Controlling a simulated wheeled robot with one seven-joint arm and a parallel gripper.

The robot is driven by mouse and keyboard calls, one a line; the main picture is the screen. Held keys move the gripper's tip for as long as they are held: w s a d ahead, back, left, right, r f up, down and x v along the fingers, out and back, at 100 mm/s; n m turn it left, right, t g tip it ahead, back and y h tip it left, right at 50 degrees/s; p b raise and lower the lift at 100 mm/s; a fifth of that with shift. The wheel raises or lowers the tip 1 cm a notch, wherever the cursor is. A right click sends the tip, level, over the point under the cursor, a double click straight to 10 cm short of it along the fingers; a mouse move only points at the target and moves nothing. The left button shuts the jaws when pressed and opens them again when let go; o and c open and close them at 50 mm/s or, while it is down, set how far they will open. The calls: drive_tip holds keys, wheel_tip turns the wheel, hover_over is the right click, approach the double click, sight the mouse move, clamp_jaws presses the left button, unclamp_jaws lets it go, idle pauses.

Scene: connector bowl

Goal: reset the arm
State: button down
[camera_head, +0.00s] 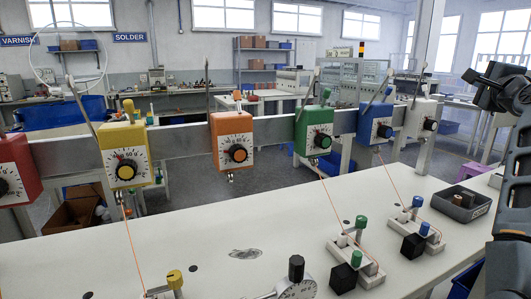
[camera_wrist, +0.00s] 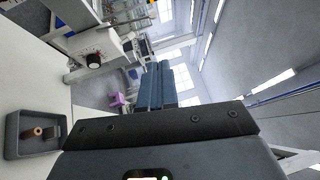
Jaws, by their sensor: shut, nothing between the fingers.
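My arm rises along the right edge in the head view. My gripper (camera_head: 472,77) is dark, sits at its upper end above the right side of the white worktable (camera_head: 225,230), and is shut and empty. It is high and apart from the table, the coloured boxes and the grey bowl-like tray (camera_head: 461,208). The wrist view shows parts of my own arm across the lower middle, with the tray (camera_wrist: 38,148) at left holding small brown and dark cylinders.
A metal rail carries dial boxes: red (camera_head: 14,172), yellow (camera_head: 124,155), orange (camera_head: 232,140), green (camera_head: 314,130), blue (camera_head: 375,124) and white (camera_head: 422,119). Orange cords run from some down to fixtures (camera_head: 356,262) on the table. The table's middle is mostly clear.

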drive_tip(key=s+a+f+n+g, duration=0.1)
drive_tip(key=s+a+f+n, duration=0.2)
drive_tip(key=f, duration=0.8)
drive_tip(key=s+a+f+n+g, duration=0.1)
drive_tip(key=s+a+f, duration=0.25)
drive_tip(key=f, duration=0.85)
drive_tip(key=s+a+f+n, duration=0.3)
drive_tip(key=s+a+f, duration=0.1)
drive_tip(key=s+f, duration=0.4)
drive_tip(key=s+a+f+n, duration=0.3)
drive_tip(key=s+a+f, duration=0.2)
drive_tip(key=s+f, duration=0.25)
drive_tip(key=s+a+f+n+y, duration=0.1)
drive_tip(key=s+a+f+n, duration=0.15)
drive_tip(key=s, duration=0.35)
drive_tip(key=s+a+f+n+g, duration=0.1)
drive_tip(key=s+a, duration=0.2)
drive_tip(key=s, duration=0.4)
drive_tip(key=s+a+f+n+y, duration=0.1)
drive_tip(key=s+a+f+n, duration=0.15)
drive_tip(key=s, duration=0.35)
drive_tip(key=s+a+r+n+y, duration=0.1)
drive_tip(key=s+a+r+n, duration=0.2)
drive_tip(key=s, duration=0.7)
drive_tip(key=s+a+r+n+g+y, duration=0.1)
drive_tip(key=s+a+r, duration=0.4)
drive_tip(key=s, duration=0.5)
drive_tip(key=shift+a+n+y, duration=0.25)
drive_tip(key=shift+n+y, duration=0.15)
drive_tip(key=shift+n, duration=0.5)
